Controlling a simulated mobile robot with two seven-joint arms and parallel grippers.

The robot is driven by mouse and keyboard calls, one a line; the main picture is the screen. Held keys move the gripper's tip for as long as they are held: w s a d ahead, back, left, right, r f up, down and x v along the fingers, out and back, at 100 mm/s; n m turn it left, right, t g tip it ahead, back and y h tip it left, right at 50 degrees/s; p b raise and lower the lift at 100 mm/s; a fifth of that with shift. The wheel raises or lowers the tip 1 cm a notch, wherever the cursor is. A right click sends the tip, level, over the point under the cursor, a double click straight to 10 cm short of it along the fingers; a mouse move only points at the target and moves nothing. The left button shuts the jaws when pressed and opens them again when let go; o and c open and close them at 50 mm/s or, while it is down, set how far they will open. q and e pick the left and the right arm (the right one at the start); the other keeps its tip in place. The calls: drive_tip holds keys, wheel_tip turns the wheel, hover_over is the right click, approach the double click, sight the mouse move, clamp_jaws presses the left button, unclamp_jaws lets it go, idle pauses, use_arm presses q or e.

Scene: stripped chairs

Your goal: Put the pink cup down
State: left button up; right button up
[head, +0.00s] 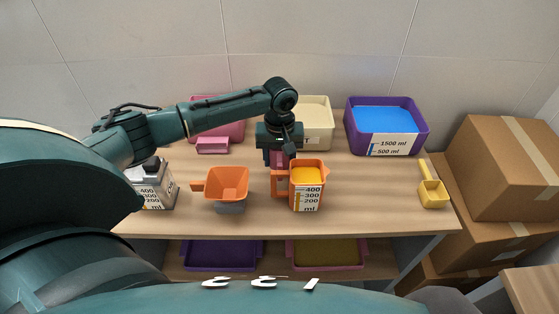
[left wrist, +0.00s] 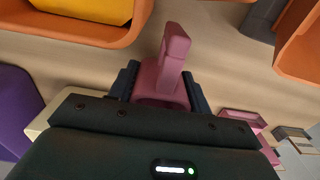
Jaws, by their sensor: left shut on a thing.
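The pink cup (left wrist: 160,82) is between the fingers of my left gripper (left wrist: 163,88) in the left wrist view, with its upright pink handle pointing away from the palm. The gripper is shut on the cup, just behind and left of the orange measuring jug (head: 307,187). I cannot tell whether the cup's base touches the wooden table (head: 385,205). My right gripper is not in view.
An orange scoop (head: 227,183) is at left, beside a grey measuring container (head: 157,190). Pink, cream (head: 318,113) and purple (head: 420,115) bins line the back. A yellow scoop (head: 433,194) sits at the right edge. Bare table lies right of the orange jug.

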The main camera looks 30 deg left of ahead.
use_arm(q)
drive_tip(key=shift+f, duration=0.75)
drive_tip(key=o, duration=1)
drive_tip(key=shift+f, duration=0.1)
drive_tip(key=shift+c, duration=0.2)
